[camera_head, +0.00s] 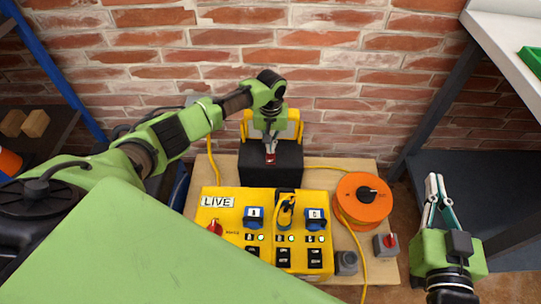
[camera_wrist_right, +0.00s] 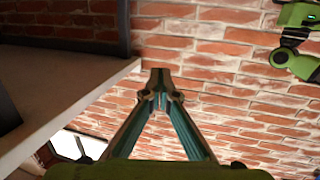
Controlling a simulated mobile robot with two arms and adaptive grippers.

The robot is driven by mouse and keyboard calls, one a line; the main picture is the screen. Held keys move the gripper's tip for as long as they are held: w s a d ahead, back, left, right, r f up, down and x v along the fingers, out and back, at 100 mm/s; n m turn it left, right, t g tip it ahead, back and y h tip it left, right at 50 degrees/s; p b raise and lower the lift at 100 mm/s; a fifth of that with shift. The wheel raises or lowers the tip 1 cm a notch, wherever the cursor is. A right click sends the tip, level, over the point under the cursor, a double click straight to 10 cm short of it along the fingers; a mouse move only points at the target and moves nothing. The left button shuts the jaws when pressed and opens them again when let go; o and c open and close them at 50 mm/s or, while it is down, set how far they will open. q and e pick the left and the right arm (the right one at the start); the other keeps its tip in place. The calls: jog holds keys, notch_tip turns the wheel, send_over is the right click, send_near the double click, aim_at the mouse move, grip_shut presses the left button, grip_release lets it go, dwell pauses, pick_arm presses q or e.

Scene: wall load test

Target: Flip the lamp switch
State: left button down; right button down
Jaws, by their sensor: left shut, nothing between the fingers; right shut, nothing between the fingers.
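A yellow work lamp (camera_head: 294,124) stands against the brick wall, partly hidden by my left arm. A black box (camera_head: 286,162) sits in front of it, with a small red part (camera_head: 270,158) on its top that looks like the switch. My left gripper (camera_head: 270,152) is shut and empty, pointing down at this red part. I cannot tell whether it touches it or is just above. My right gripper (camera_head: 436,180) is shut and empty, off to the right of the board; in the right wrist view its fingertips (camera_wrist_right: 160,80) meet in front of the bricks.
A yellow panel (camera_head: 234,194) marked LIVE, with blue plugs and a red knob, is in front on the wooden board (camera_head: 345,166). An orange cable reel (camera_head: 362,208) and a grey box with a red knob (camera_head: 385,244) stand to the right. A shelf (camera_head: 500,38) is at upper right.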

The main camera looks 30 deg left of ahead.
jog(key=s+d+f+g, duration=0.1)
jog(key=f+g, duration=0.1)
jog(key=f, duration=0.2)
jog(key=s+d+f+g+h+p, duration=0.1)
jog(key=s+f+g, duration=0.1)
jog(key=f, duration=0.2)
jog(key=shift+s+g+p, duration=0.25)
jog(key=shift+g+p, duration=0.05)
jog(key=shift+f, duration=0.1)
dwell(0.5)
